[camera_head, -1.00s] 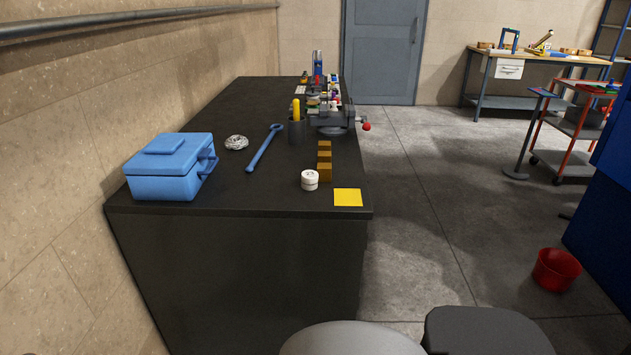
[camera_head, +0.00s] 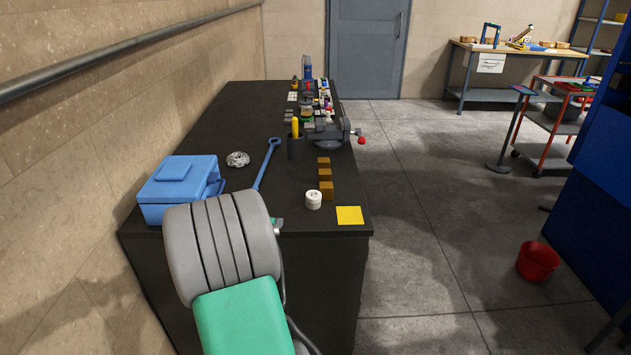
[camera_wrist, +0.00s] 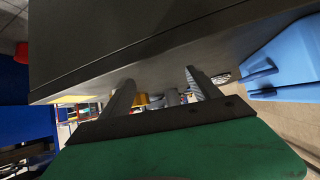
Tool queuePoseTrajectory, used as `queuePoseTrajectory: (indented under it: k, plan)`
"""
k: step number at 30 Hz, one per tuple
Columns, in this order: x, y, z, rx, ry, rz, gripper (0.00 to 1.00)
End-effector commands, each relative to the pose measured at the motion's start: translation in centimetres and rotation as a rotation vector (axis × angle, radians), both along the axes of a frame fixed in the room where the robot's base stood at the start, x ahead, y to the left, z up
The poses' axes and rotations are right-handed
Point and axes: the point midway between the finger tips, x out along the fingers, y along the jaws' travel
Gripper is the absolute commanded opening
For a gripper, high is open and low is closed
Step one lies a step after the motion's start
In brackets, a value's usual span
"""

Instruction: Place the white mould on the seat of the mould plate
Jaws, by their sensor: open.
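The white mould (camera_head: 313,200), a short white cylinder, stands upright on the black bench (camera_head: 230,120) near its front right corner, in the head view. My gripper (camera_head: 278,226) is at the bench's front edge, left of the mould and apart from it, mostly hidden behind my wrist. In the wrist view my gripper (camera_wrist: 160,88) has its two fingers apart. I cannot tell whether the pale shape between them, in the background, is the mould. I cannot clearly make out the mould plate or its seat among the small items at the back.
A blue toolbox (camera_head: 178,188), a blue wrench (camera_head: 266,163) and a wire ball (camera_head: 238,159) lie left. Brown blocks (camera_head: 325,176) stand behind the mould; a yellow sheet (camera_head: 350,215) lies right of it. A dark cup (camera_head: 295,147) and a vise (camera_head: 328,132) stand farther back.

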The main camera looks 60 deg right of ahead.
Motion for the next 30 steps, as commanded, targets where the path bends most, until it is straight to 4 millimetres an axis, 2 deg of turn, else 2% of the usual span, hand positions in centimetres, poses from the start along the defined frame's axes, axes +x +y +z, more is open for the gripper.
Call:
queuePoseTrajectory:
  k: [1, 3, 6, 9, 21, 24, 30]
  plan:
    - [-2.7, -4.0, 1.2, -0.054, -0.021, -0.083, 0.72]
    - [-5.6, -7.8, 1.8, -0.129, -0.052, -0.161, 0.72]
    - [-8.0, -10.7, 2.1, -0.194, -0.075, -0.217, 0.72]
    - [-8.5, -12.1, 1.7, -0.211, -0.082, -0.228, 0.72]
    - [-7.5, -17.2, -0.6, -0.209, -0.081, -0.225, 0.72]
    - [-7.3, -18.0, -1.0, -0.209, -0.082, -0.223, 0.72]
    - [-7.3, -18.1, -1.1, -0.209, -0.082, -0.222, 0.72]
